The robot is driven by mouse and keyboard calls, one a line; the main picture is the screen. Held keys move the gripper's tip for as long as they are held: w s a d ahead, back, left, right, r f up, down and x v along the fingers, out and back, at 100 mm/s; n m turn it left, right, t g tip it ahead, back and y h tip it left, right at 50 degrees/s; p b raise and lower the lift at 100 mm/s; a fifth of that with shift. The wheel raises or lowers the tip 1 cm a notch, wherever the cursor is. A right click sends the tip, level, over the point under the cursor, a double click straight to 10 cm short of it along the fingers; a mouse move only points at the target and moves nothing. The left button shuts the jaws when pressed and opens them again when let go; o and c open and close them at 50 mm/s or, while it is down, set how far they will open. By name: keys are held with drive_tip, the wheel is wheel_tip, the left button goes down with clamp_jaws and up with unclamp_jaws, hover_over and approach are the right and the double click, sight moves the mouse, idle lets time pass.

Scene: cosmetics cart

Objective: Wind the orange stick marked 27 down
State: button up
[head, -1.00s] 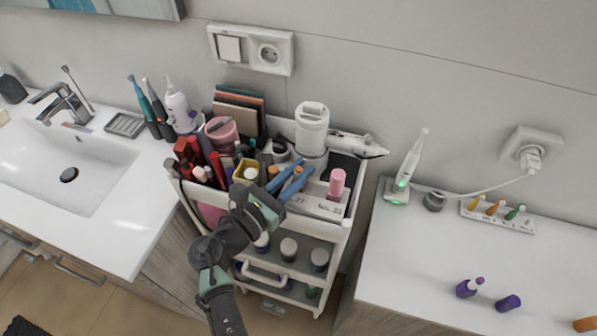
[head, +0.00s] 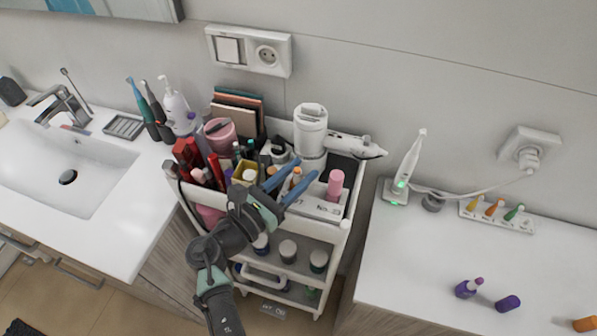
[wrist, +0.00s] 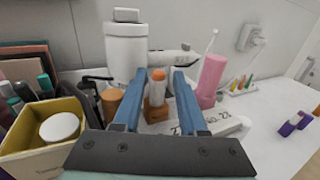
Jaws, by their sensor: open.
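The orange stick (wrist: 157,88) stands upright in the wrist view, with an orange tip above a paler band and an orange lower part. It shows small in the head view (head: 296,176). I see no clear contact. The stick's foot is partly hidden by the holder and fingers.
A pink stick (wrist: 211,76) stands close right of the right finger. A yellow box (wrist: 40,140) with a white jar is at left. A white cylinder (head: 311,130) and a hair tool (head: 355,146) are behind. The right counter (head: 420,270) has free room.

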drive_tip(key=shift+a+r+n+t+y, duration=0.1)
drive_tip(key=shift+a+n+t+y, duration=0.05)
drive_tip(key=shift+n+t+y, duration=0.3)
